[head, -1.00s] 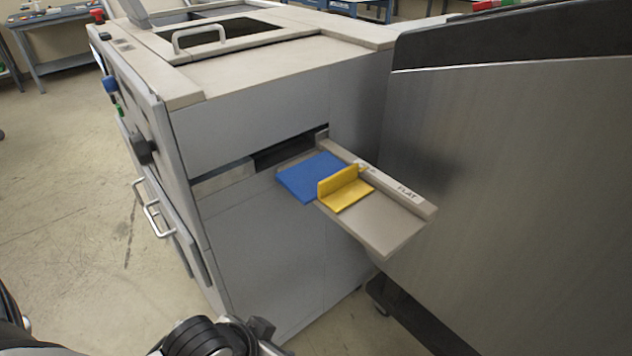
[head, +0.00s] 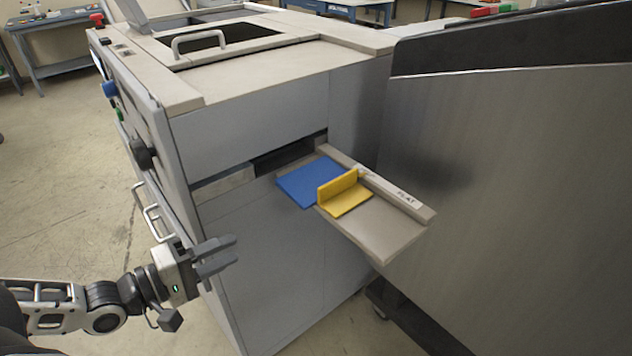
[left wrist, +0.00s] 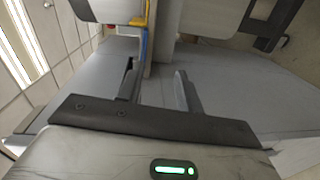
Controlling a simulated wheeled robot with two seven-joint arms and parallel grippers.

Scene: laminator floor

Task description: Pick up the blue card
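The blue card (head: 303,184) lies flat on the inner end of a beige tray (head: 385,235) that sticks out of the machine's slot. A yellow angled piece (head: 345,196) stands on the tray beside the card. My left gripper (head: 232,252) is open and empty, to the left of and below the tray, apart from the card. In the left wrist view, its two fingers (left wrist: 158,88) are spread, with the card's thin blue edge (left wrist: 145,43) and the yellow piece (left wrist: 141,21) beyond them. My right gripper is not in view.
The grey machine (head: 250,125) has a door handle (head: 150,212) and knobs on its left side, near my left arm. A large dark metal panel (head: 510,190) stands close to the tray on the right. Open floor (head: 70,180) lies at the left.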

